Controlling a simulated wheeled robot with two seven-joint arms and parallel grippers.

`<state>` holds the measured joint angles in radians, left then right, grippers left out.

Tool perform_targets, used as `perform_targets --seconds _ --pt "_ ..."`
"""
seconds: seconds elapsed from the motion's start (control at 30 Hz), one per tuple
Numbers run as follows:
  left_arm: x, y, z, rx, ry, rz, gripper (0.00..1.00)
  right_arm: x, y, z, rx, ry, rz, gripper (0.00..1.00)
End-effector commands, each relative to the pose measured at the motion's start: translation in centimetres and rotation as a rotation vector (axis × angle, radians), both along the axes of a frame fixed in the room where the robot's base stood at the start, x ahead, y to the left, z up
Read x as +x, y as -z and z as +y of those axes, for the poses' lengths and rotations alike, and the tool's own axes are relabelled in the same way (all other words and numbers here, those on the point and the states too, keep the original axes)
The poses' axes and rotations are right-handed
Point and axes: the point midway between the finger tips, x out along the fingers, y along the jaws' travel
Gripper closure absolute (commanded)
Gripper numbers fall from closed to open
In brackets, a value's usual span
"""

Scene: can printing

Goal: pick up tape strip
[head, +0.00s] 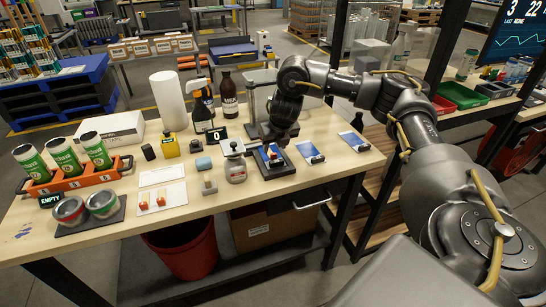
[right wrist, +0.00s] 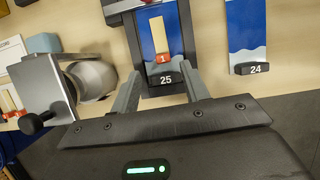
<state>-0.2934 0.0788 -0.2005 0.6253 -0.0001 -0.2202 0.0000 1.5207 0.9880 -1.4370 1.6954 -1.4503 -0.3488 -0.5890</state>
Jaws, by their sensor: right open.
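A tan tape strip (right wrist: 158,36) with a red tab marked 1 (right wrist: 162,58) lies on a blue-and-white plate (right wrist: 174,34) with a black block marked 25 (right wrist: 165,80). My right gripper (right wrist: 163,78) is open, its fingers to either side of that block; I cannot tell its height above it. In the head view my right gripper (head: 273,148) is over the dark stand (head: 273,173) that carries this plate, and partly hides it. Other strips with red tabs (head: 152,201) lie on a white card (head: 174,195). My left gripper is not in view.
Plates marked 24 (right wrist: 246,30) and another (head: 354,141) lie to the right. Bottles (head: 229,95) and a post stand behind. The table's front edge is near.

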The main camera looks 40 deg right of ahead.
Motion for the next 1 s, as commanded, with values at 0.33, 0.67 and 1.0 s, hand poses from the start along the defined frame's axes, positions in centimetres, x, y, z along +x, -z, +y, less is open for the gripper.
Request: perform_targets --seconds 0.33,0.67,1.0 --pt "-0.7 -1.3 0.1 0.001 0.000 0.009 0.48 0.9 4.3 -1.0 0.000 0.003 0.003 0.55" --pt "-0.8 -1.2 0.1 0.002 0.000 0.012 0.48 1.1 4.7 -1.0 0.000 0.001 0.001 0.60" --pt "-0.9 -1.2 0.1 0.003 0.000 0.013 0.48 1.1 4.7 -1.0 0.000 0.001 0.001 1.00"
